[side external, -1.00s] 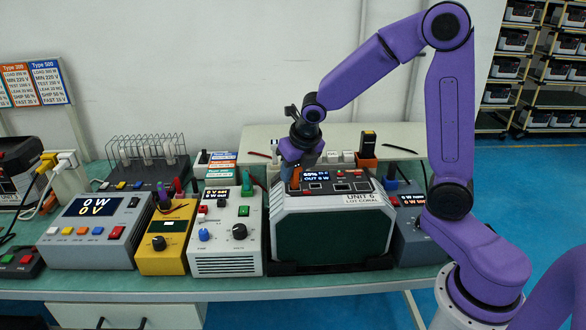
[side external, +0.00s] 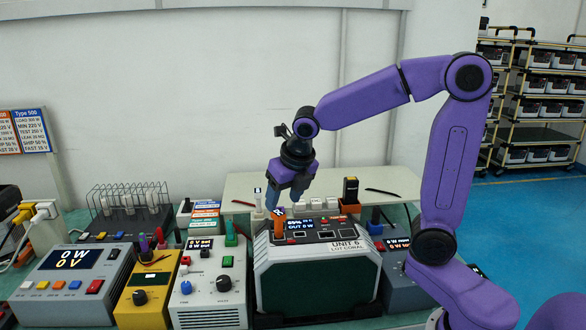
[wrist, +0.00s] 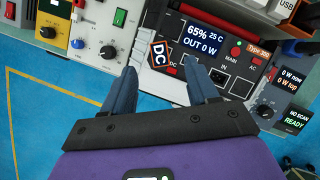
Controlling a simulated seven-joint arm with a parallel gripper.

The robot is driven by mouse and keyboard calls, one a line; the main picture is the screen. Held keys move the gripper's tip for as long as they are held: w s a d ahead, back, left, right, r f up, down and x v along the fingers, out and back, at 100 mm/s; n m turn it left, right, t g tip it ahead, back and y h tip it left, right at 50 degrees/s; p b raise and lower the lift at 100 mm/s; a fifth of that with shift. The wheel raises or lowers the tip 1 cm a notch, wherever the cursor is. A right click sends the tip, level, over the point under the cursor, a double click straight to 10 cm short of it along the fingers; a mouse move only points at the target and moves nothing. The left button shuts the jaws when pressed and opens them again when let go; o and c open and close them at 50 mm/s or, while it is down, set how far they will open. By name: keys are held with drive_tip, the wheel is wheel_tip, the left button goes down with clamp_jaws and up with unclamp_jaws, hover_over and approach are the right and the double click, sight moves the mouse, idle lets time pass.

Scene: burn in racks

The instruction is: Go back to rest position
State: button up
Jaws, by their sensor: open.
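My gripper (side external: 281,203) is in the side external view above the left part of Unit 6. Its two blue-grey fingers point down and are apart; in the wrist view my gripper (wrist: 165,80) is open with nothing held between the fingertips. Unit 6 (side external: 345,232) is a grey and dark green power unit labelled LOT CORAL, with a lit screen. An orange piece (side external: 279,221) stands on its top left, just below the fingertips.
A white instrument (side external: 210,290), a yellow instrument (side external: 147,290) and a grey 0 W / 0 V box (side external: 60,290) stand left of Unit 6. A wire rack (side external: 130,208) is behind them. A grey instrument (side external: 398,290) is at right. The air above is clear.

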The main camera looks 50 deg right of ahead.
drive_tip(key=d+v, duration=0.1)
drive_tip(key=v, duration=0.8)
drive_tip(key=s+a+f+m+g, duration=0.1)
drive_tip(key=s+f+m, duration=0.3)
drive_tip(key=s+m, duration=0.2)
drive_tip(key=s+a+f+m+g+y, duration=0.1)
drive_tip(key=s+a+f+m, duration=0.1)
drive_tip(key=s+f+m, duration=0.3)
drive_tip(key=s+a+f+m+g, duration=0.2)
drive_tip(key=s+f+m, duration=0.3)
drive_tip(key=s+m, duration=0.4)
drive_tip(key=s, duration=0.3)
drive_tip(key=shift+s+a+y, duration=0.2)
drive_tip(key=shift+y, duration=0.1)
